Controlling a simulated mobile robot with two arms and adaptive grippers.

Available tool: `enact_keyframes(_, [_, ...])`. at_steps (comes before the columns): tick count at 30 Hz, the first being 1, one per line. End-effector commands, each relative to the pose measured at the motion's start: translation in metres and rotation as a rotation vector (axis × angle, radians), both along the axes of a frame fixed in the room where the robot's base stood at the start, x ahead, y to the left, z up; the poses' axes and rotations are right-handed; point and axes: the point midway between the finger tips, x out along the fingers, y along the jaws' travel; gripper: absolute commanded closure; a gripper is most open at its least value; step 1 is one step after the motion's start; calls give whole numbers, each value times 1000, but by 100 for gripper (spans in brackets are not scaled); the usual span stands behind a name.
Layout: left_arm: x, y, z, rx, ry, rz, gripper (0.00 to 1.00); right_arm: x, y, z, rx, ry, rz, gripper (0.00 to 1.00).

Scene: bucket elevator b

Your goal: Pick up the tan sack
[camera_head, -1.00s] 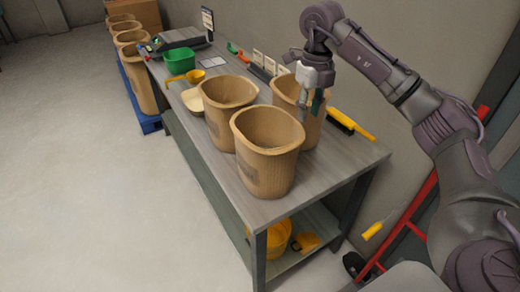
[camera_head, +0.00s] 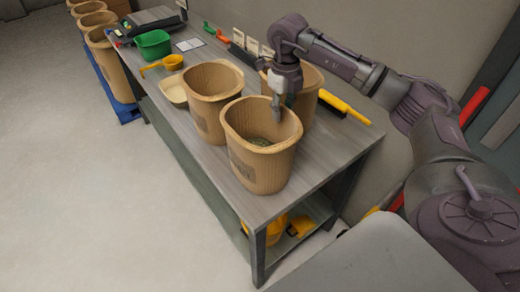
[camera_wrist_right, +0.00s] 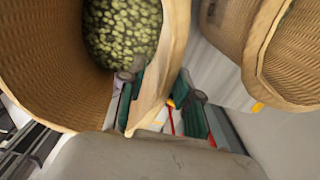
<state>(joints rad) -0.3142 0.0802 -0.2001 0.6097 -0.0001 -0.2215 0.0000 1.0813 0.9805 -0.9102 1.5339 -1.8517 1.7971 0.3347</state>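Three open tan sacks stand on the table: a front one (camera_head: 262,165), one behind it to the left (camera_head: 208,115) and one behind to the right (camera_head: 305,95). My right gripper (camera_head: 277,112) points down at the far rim of the front sack. In the right wrist view, the fingers (camera_wrist_right: 162,105) straddle a sack wall (camera_wrist_right: 172,60), one inside and one outside, with a gap showing on the outer side. Green pellets (camera_wrist_right: 122,30) lie inside this sack. My left gripper is not in view.
The grey table (camera_head: 195,165) also holds a green bin (camera_head: 153,44), a yellow scoop (camera_head: 172,62), a pale bowl (camera_head: 173,90) and a yellow-handled brush (camera_head: 345,108). More tan sacks (camera_head: 105,55) stand on a blue pallet (camera_head: 125,110). A wall runs behind the table.

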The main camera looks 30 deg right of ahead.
Motion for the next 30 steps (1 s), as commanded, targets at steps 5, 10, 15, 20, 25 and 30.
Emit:
enact_keyframes(5, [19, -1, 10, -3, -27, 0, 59, -1, 0, -13, 1, 4, -1, 67])
enact_keyframes(10, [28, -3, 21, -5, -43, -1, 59, -1, 1, -40, 1, 4, -2, 67])
enact_keyframes(15, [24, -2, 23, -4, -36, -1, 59, -1, 1, -54, 0, 0, 0, 67])
enact_keyframes(20, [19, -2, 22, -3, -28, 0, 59, 0, 1, -54, 0, -1, 0, 67])
enact_keyframes(25, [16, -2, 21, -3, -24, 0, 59, -1, 1, -54, 0, -1, 0, 88])
enact_keyframes(30, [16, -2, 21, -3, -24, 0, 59, -1, 1, -54, 0, -1, 0, 100])
